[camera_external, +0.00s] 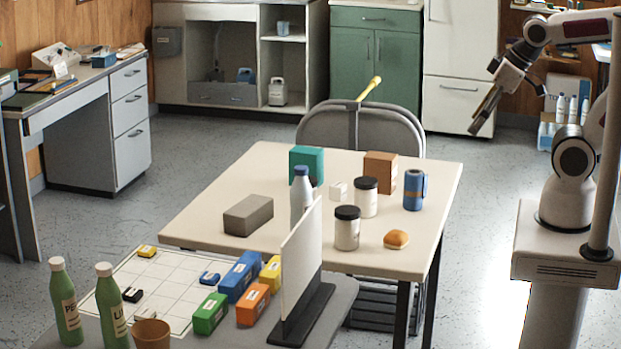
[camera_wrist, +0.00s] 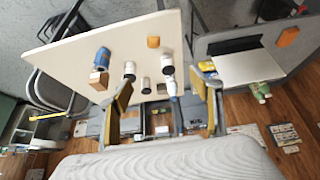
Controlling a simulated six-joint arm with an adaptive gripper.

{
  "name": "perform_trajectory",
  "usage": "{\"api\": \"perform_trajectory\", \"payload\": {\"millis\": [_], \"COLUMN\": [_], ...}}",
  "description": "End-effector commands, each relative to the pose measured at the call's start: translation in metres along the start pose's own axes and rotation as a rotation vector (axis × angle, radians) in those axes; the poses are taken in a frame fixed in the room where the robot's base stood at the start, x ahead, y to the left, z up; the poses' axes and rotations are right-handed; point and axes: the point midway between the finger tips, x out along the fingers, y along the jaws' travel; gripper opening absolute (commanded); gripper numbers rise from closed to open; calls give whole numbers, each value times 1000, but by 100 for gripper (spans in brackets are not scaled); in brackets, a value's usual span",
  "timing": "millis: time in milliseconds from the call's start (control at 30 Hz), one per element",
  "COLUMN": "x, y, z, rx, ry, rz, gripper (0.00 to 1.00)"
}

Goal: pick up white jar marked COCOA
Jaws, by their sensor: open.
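Two white jars with black lids stand upright on the cream table (camera_external: 210,215), a front one (camera_external: 347,234) and one behind it (camera_external: 366,204). A third dark-lidded jar (camera_external: 314,187) is mostly hidden behind a white bottle. The lettering is too small to read, so I cannot tell which says COCOA. Pale jars also show in the wrist view, one at left (camera_wrist: 130,70) and one at right (camera_wrist: 167,64). My gripper (camera_external: 484,117) is open and empty, high up right of the table, apart from the jars. Its two fingers (camera_wrist: 160,92) are spread in the wrist view.
A white upright panel (camera_external: 301,260) stands in front.

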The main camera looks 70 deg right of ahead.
Motion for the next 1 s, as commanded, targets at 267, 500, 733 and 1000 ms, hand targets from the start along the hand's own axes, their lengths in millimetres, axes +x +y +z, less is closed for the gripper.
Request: {"api": "perform_trajectory", "payload": {"millis": [267, 500, 733, 1000], "x": [38, 73, 107, 147], "y": [18, 35, 53, 73], "z": [-40, -73, -99, -122], "rx": [10, 13, 13, 10], "ry": [58, 119, 177, 244], "rz": [39, 70, 94, 116], "gripper": [64, 64, 64, 64]}}
